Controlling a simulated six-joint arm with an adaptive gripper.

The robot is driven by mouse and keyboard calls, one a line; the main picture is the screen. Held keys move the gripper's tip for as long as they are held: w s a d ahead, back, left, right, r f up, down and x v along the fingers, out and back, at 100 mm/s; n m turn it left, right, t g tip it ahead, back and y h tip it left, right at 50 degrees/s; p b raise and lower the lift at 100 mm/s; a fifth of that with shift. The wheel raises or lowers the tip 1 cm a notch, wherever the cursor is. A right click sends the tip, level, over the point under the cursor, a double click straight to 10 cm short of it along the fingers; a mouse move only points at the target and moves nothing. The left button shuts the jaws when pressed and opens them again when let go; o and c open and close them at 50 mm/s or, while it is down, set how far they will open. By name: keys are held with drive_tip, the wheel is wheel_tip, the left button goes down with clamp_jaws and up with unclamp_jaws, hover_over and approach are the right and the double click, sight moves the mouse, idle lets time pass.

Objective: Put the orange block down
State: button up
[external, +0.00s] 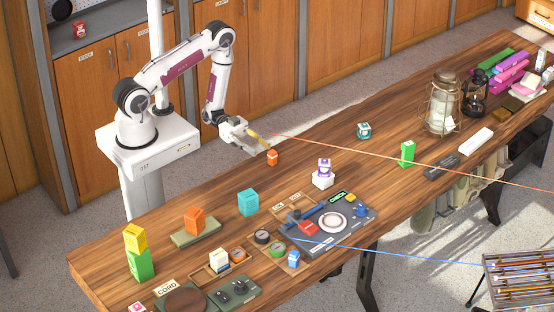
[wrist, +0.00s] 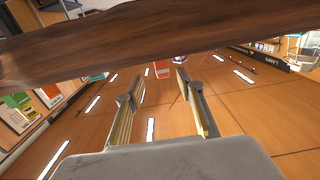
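A small orange block (external: 272,158) with a pale mark is at the tip of my gripper (external: 264,147), low over or on the wooden table; I cannot tell which. In the wrist view my gripper (wrist: 159,80) has its two fingers apart. A reddish-orange piece (wrist: 162,69), apparently this block, shows between and just beyond the fingertips, with a gap on each side. A dark wooden band partly covers the top of that view. A larger orange block (external: 195,220) sits on a green tray (external: 209,238) at the left of the table.
A teal block (external: 248,203), a white-and-purple stack (external: 323,174) and a dark grey board (external: 345,232) stand nearer the camera. A teal-and-white item (external: 363,130), green block (external: 407,154) and lanterns (external: 440,105) are to the right. The table (external: 310,140) is bare around the small block.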

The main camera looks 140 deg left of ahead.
sight(272, 154)
drive_tip(key=shift+r, duration=0.65)
drive_tip(key=shift+w, duration=0.25)
drive_tip(key=shift+w, duration=1.1)
drive_tip(key=shift+w+a+f, duration=0.1)
drive_tip(key=shift+w+f, duration=0.1)
drive_tip(key=shift+w, duration=0.55)
drive_tip(key=shift+w+a+f, duration=0.1)
drive_tip(key=shift+w+f, duration=0.05)
drive_tip(key=shift+w, duration=1.7)
clamp_jaws()
